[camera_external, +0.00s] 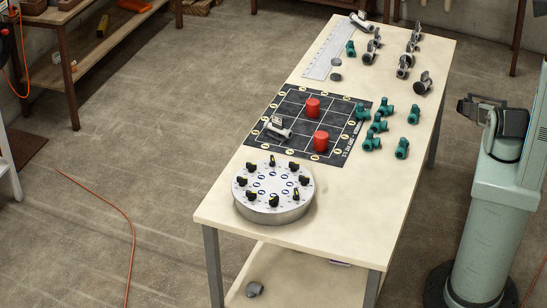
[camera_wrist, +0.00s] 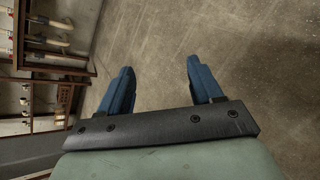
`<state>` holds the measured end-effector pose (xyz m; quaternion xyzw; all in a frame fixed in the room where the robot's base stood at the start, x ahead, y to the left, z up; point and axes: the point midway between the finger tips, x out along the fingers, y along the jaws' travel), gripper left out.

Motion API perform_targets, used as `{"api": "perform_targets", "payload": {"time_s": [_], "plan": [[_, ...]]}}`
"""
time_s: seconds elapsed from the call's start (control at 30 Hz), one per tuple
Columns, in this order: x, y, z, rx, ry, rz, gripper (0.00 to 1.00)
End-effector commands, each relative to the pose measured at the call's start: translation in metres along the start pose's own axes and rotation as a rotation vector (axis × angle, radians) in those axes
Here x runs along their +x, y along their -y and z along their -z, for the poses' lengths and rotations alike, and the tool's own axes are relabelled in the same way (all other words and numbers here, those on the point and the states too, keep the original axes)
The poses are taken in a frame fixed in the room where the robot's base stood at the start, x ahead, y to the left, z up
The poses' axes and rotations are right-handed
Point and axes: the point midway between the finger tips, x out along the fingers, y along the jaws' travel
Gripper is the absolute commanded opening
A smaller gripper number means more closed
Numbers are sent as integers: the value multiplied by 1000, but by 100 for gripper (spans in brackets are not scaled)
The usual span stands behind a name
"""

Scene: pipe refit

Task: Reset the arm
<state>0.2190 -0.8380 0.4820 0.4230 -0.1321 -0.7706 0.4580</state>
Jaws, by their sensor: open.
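My gripper (camera_wrist: 158,85) shows in the wrist view with its two blue fingers apart and nothing between them; bare floor lies beyond the fingers. In the external view my arm stands at the right edge, beside the table and clear of it.
The table (camera_external: 235,205) holds a round dial unit (camera_external: 273,202), a black grid mat (camera_external: 285,104) with two red cylinders (camera_external: 321,141) and a grey fitting (camera_external: 278,129), several teal fittings (camera_external: 402,148), several grey fittings (camera_external: 423,82) and a ruler (camera_external: 326,50). Shelves (camera_wrist: 52,48) stand beyond.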

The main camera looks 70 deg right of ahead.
Motion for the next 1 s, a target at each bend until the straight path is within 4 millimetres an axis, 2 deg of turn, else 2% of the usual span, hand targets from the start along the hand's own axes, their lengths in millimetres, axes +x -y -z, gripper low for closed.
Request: {"api": "perform_targets", "payload": {"time_s": [0.03,0.2,0.5,0.7,1.0], "plan": [[-20,3,22,17,-20,9,65],[-78,20,90,96,-78,63,65],[-184,68,189,207,-165,189,65],[-257,111,238,259,-206,289,65],[-366,189,285,302,-234,454,65]]}}
